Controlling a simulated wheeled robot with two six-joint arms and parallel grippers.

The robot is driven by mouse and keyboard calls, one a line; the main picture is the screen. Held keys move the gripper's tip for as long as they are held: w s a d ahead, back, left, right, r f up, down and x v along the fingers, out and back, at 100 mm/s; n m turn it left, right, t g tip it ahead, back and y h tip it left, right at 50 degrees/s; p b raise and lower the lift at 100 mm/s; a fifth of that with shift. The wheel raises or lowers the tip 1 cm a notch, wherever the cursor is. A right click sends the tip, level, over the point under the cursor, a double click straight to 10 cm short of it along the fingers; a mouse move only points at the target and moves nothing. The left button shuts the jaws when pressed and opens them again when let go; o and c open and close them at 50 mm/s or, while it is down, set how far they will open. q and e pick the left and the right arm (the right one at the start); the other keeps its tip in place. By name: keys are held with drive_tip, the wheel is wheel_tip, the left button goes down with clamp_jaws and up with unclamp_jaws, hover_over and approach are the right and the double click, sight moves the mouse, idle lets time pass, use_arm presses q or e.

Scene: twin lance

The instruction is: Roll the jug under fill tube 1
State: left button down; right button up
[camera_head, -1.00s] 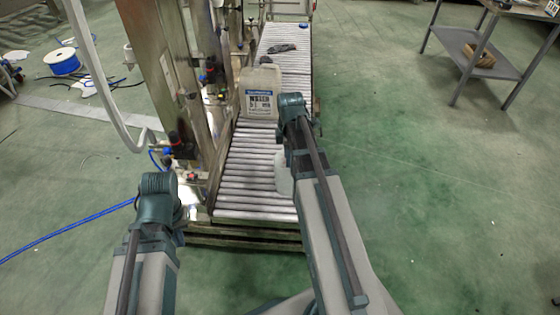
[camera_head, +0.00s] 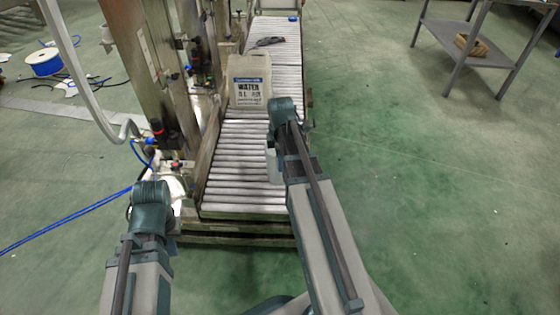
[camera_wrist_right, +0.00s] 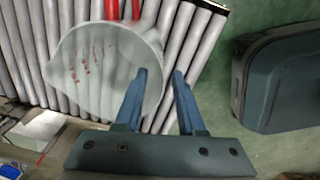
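The jug (camera_head: 249,82) is a pale, upright container with a WATER label, standing on the roller conveyor in the head view. My right gripper (camera_wrist_right: 160,73) has its two blue fingers apart over the rollers, nearer the front than the jug. In the right wrist view a translucent whitish vessel (camera_wrist_right: 90,75) with red marks sits under the left finger, its edge between the fingers in the picture. I cannot tell whether they touch. My left gripper (camera_head: 150,205) is left of the conveyor's front end, its fingers hidden. I cannot identify fill tube 1.
The roller conveyor (camera_head: 240,190) runs away from me, with a dark object (camera_head: 268,42) lying farther back. Steel machine posts (camera_head: 145,60) and a pale hose (camera_head: 85,75) stand along its left. A grey table (camera_head: 480,50) is at back right. Green floor right of the conveyor is clear.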

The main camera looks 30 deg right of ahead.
sight(280, 174)
drive_tip(key=shift+f+b, duration=1.45)
drive_tip(key=shift+f, duration=0.55)
clamp_jaws()
